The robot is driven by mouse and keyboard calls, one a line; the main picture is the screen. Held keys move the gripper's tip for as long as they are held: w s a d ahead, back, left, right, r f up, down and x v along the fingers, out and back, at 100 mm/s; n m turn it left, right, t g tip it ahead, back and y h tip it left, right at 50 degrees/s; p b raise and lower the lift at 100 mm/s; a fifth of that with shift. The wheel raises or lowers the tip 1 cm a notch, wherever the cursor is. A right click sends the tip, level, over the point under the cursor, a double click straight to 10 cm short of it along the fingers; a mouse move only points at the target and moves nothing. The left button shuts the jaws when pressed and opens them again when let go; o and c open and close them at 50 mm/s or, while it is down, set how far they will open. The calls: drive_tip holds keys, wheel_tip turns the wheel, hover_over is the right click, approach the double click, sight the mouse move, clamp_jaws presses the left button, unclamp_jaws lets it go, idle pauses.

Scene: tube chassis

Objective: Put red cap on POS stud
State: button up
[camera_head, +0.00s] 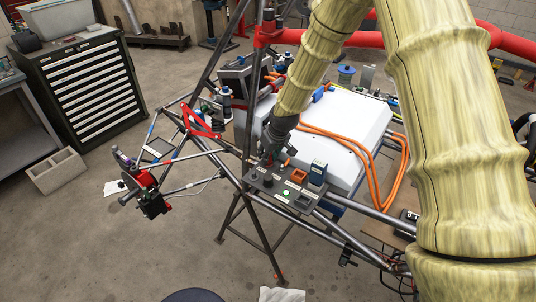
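My gripper (271,151) points down over the back left part of a small dark panel (309,203) mounted on the tube frame. Its fingers are small and dark, and I cannot tell whether they are open or shut, or hold anything. A small orange-red piece (286,162) shows just right of the fingers; I cannot tell whether it is the red cap. The panel carries a short dark post (268,181), an orange open block (299,176), a blue box (318,171) and a green round spot (286,192). White labels there are too small to read, so the POS stud cannot be picked out.
A large white battery case (345,125) lies behind the panel, with orange cables (375,185) on its right. Dark frame tubes and a red tube (515,43) surround it. My arm covers much of the right side. A drawer cabinet (90,85) stands at left; floor at front left is open.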

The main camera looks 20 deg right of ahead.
drive_tip(key=shift+f, duration=0.5)
drive_tip(key=o, duration=0.6)
drive_tip(key=p+v, duration=0.6)
drive_tip(key=v, duration=0.5)
idle(0.8)
drive_tip(key=shift+s, duration=0.15)
idle(0.4)
